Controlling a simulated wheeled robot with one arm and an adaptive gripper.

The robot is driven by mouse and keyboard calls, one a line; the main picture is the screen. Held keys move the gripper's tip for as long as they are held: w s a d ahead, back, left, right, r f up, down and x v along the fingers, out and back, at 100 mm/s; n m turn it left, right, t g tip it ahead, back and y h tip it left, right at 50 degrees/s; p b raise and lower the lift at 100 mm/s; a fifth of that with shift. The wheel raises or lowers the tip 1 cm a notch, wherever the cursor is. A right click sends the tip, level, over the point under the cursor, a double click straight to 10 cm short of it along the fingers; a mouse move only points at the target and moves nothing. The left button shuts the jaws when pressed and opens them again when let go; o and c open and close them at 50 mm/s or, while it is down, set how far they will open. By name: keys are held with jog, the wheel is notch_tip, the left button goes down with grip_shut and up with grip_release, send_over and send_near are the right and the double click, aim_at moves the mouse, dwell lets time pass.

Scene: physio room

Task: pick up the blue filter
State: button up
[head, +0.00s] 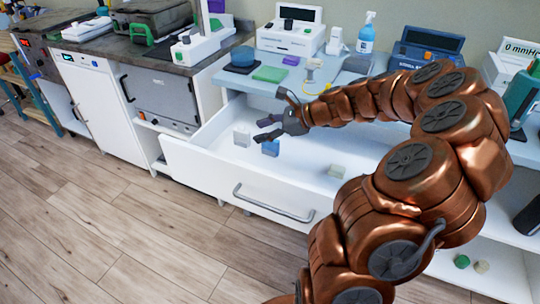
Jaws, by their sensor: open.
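A small blue block (271,147), which looks like the blue filter, lies inside the open white drawer (215,180). My gripper (258,130) is over the drawer, just above the blue block in the picture, with its dark fingers pointing left. The fingers are apart and nothing shows between them. I cannot tell the height of the gripper above the block.
A whitish block (241,138) and a beige block (336,171) also lie in the drawer. The counter (232,78) behind holds a green pad (270,73), a blue round item (242,57), a spray bottle (366,34) and devices. The floor (110,220) in front is clear.

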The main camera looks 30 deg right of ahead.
aim_at(270, 144)
jog(key=d+f+m+t+h+b, duration=0.1)
jog(key=d+f+m+t, duration=0.1)
jog(key=d+f+m, duration=0.5)
jog(key=w, duration=0.1)
jog(key=w+f+n+b, duration=0.1)
jog(key=w, duration=0.1)
jog(key=w+n, duration=0.1)
jog(key=w, duration=0.1)
jog(key=shift+a+f, duration=0.1)
jog(key=shift+f, duration=0.25)
jog(key=shift+w+a+f, duration=0.25)
jog(key=shift+w+a, duration=0.05)
jog(key=shift+w, duration=0.25)
jog(key=shift+c, duration=0.3)
grip_shut()
